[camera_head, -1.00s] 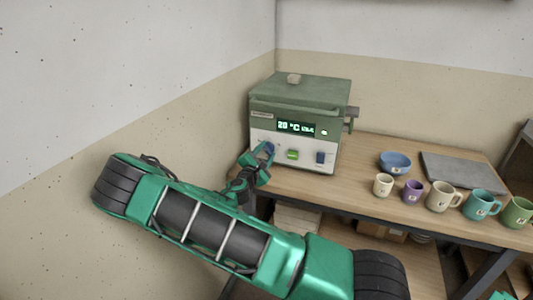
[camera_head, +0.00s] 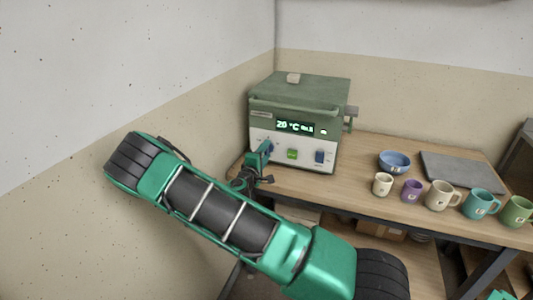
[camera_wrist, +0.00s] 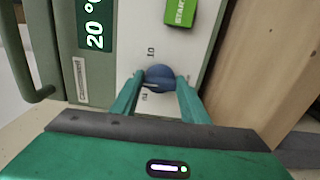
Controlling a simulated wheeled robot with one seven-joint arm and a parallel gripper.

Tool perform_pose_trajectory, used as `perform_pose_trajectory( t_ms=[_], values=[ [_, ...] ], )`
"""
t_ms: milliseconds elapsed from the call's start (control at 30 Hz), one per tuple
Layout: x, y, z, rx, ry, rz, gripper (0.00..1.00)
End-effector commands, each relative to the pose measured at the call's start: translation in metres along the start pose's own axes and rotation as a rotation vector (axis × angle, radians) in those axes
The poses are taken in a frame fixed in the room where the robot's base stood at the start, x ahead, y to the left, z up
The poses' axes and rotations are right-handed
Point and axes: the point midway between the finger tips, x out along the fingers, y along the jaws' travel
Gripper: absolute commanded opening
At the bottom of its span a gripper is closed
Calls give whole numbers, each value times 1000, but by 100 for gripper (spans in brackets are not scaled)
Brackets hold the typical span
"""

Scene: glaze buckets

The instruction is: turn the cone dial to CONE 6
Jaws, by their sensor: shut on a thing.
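The cone dial (camera_wrist: 159,77) is a round blue knob on the white front panel of the green kiln (camera_head: 300,105). In the wrist view, small marks stand on the panel around the dial; one looks like "10", and the others are too small or hidden to read. My gripper (camera_wrist: 157,92) is shut on the dial, with one green finger on each side of it. In the head view, my gripper (camera_head: 264,150) reaches the left end of the panel and mostly hides the dial. The dial's pointer setting cannot be read for sure.
The kiln display (camera_head: 295,127) reads 20 °C. A green START button (camera_head: 292,154) and a dark blue switch (camera_head: 319,157) sit right of the dial. A blue bowl (camera_head: 394,162), a grey slab (camera_head: 465,170) and several mugs stand on the wooden table (camera_head: 345,180) to the right.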

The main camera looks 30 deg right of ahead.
Motion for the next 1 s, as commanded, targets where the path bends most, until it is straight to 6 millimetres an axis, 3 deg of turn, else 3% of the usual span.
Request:
perform_pose_trajectory(
  t_ms=[533,567,600,1000],
  values=[
    [-3,-6,-2,21,5,-12,18],
    [-3,-6,-2,21,5,-11,48],
    [-3,-5,-2,21,5,-10,57],
    [-6,-3,-1,21,2,-5,59]
  ],
)
